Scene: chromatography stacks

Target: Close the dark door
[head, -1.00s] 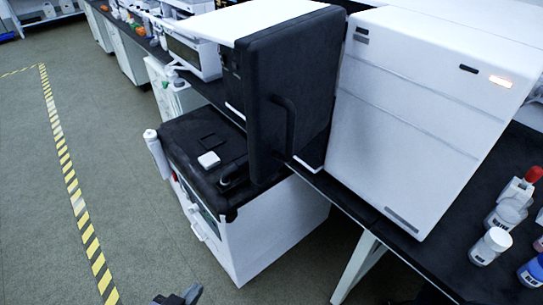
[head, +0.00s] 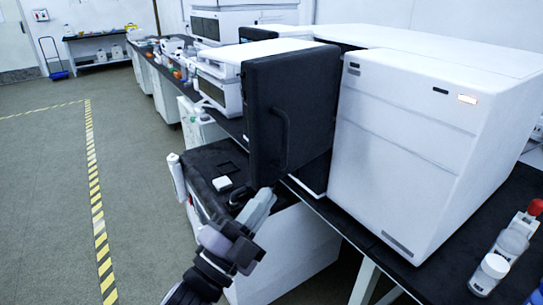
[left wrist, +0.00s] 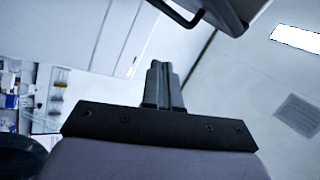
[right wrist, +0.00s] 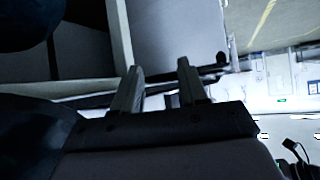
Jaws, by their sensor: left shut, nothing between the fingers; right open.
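The dark door (head: 292,105) stands open, jutting out from the white-topped instrument (head: 245,49) on the bench. A dark vertical bar handle (head: 285,138) is on its face. My left gripper (head: 266,194) is shut and empty, just below the door's lower edge in the head view; I cannot tell whether it touches. In the left wrist view the shut fingers (left wrist: 162,72) point up toward a panel edge with a bent dark bar (left wrist: 188,18), apparently the door and handle. My right gripper (right wrist: 157,78) is open and empty in the right wrist view, and does not show in the head view.
A large white instrument (head: 415,150) stands right of the door. A dark-topped cart (head: 206,165) sits below it. Bottles (head: 490,272) stand on the bench at the lower right. The floor (head: 45,195) at the left is clear, with a striped tape line.

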